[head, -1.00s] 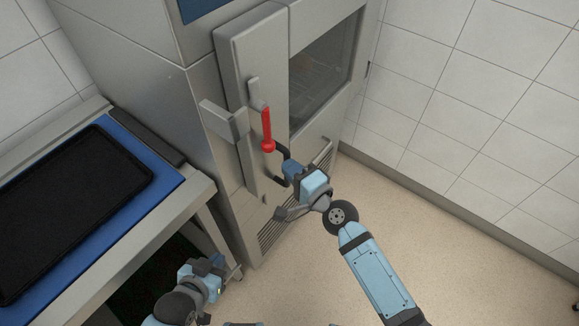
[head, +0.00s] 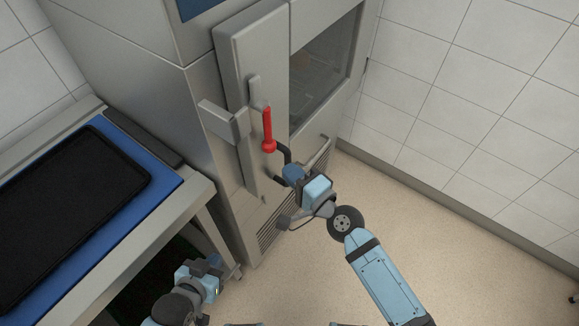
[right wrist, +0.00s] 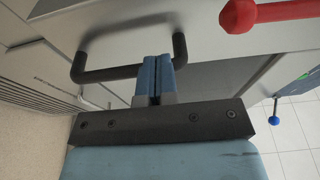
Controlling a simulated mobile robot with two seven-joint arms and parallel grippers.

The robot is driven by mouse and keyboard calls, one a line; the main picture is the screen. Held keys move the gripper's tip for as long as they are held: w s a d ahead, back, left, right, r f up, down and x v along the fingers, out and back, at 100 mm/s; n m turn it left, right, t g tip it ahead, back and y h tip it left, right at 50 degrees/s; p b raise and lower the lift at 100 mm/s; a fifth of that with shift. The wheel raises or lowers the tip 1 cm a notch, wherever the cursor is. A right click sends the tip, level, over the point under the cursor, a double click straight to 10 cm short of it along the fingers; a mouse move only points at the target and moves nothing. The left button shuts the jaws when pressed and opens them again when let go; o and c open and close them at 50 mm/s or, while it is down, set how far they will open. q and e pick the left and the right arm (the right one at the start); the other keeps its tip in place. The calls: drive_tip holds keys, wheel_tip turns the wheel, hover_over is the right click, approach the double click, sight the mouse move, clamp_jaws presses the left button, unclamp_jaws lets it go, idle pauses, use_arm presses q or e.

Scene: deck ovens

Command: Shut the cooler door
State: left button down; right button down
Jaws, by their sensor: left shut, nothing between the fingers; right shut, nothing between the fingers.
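The cooler door (head: 245,65) is a tall grey panel with a dark window (head: 325,70) on the front of the steel cooler (head: 135,30). It carries a red lever (head: 267,125) and, lower down, a black U-shaped handle (head: 286,152). I cannot tell how wide any gap at its edge is. My right gripper (head: 289,174) is shut and empty, with its fingertips at the black handle. In the right wrist view the closed fingers (right wrist: 156,64) overlap the handle (right wrist: 110,73); contact is unclear. My left gripper (head: 214,262) is shut and empty, low beside the table.
A steel table (head: 195,200) with a blue top and a black tray (head: 70,210) stands at the left of the cooler. A latch block (head: 222,120) juts out at the door's left edge. A tiled wall (head: 480,110) bounds the right; the floor (head: 470,270) is clear.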

use_arm(q)
drive_tip(key=shift+d+f+b, duration=0.3)
drive_tip(key=shift+f+b, duration=0.05)
drive_tip(key=shift+b, duration=0.5)
use_arm(e)
drive_tip(key=v, duration=1.2)
drive_tip(key=shift+d, duration=0.45)
drive_tip(key=shift+f, duration=0.1)
